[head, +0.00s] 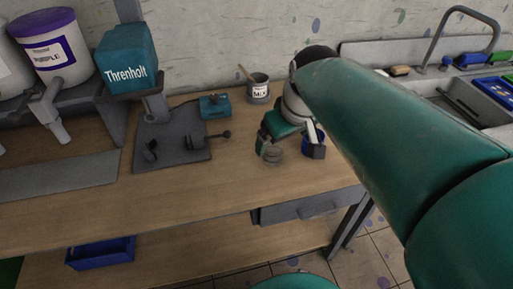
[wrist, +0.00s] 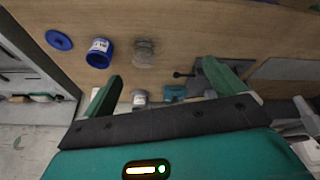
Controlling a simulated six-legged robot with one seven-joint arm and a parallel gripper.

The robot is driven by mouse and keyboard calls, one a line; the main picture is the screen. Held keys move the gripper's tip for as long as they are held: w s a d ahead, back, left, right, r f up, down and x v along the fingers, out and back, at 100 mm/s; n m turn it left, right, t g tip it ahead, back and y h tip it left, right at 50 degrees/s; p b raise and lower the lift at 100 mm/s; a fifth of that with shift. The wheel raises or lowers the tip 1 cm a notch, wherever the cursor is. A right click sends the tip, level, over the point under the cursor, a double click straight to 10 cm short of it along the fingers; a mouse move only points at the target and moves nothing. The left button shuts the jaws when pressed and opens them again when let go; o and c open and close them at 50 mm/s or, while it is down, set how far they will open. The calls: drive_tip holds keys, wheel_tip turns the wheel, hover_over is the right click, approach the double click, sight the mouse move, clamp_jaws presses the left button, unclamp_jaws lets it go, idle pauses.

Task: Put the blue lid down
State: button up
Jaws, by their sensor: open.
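The blue lid (wrist: 59,40) lies flat on the wooden table near its edge, in the upper left of the wrist view. My arm seems to hide it in the head view. A blue jar (wrist: 99,54) with a white label stands beside it, apart from it. The jar also shows partly behind my gripper in the head view (head: 318,139). My gripper (wrist: 162,70) is open, with a wide gap and nothing between its fingers. In the head view my gripper (head: 288,141) hangs over the right part of the table.
A grey round container (wrist: 145,53) stands near the blue jar. A labelled tin (head: 259,90) and a teal block (head: 215,106) stand at the back by the wall. A dark printing stand (head: 172,150) is to the left.

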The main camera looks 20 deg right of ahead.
drive_tip(key=s+a+f+m+t, duration=0.1)
drive_tip(key=s+a+m, duration=0.1)
drive_tip(key=s+a, duration=0.4)
drive_tip(key=shift+s+f, duration=0.4)
drive_tip(key=shift+s, duration=0.05)
